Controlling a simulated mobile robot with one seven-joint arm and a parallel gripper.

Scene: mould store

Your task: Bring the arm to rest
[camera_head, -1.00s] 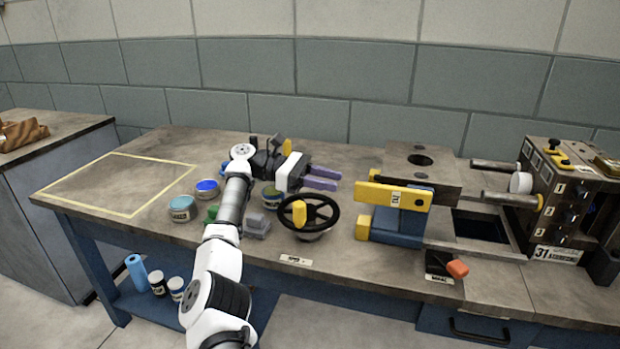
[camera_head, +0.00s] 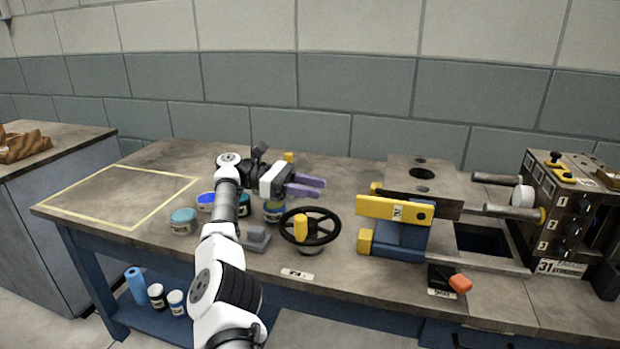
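My gripper (camera_head: 308,186) is above the workbench (camera_head: 330,265), left of its middle, with its two purple fingers pointing right. The fingers look spread with a gap between them, and nothing shows between them. My arm reaches up from the bottom of the view and bends right at the wrist. The gripper is behind and above the black handwheel (camera_head: 310,228) with its yellow knob. A tin (camera_head: 274,210) stands just below the gripper, partly hidden by the handwheel.
Tins, one teal-lidded (camera_head: 183,221) and one blue-lidded (camera_head: 206,201), stand left of my arm. A yellow-taped area (camera_head: 118,228) at the left is empty. Right are a yellow-and-blue clamp block (camera_head: 398,238), a control box (camera_head: 570,205) with rods, and an orange-handled switch (camera_head: 459,283).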

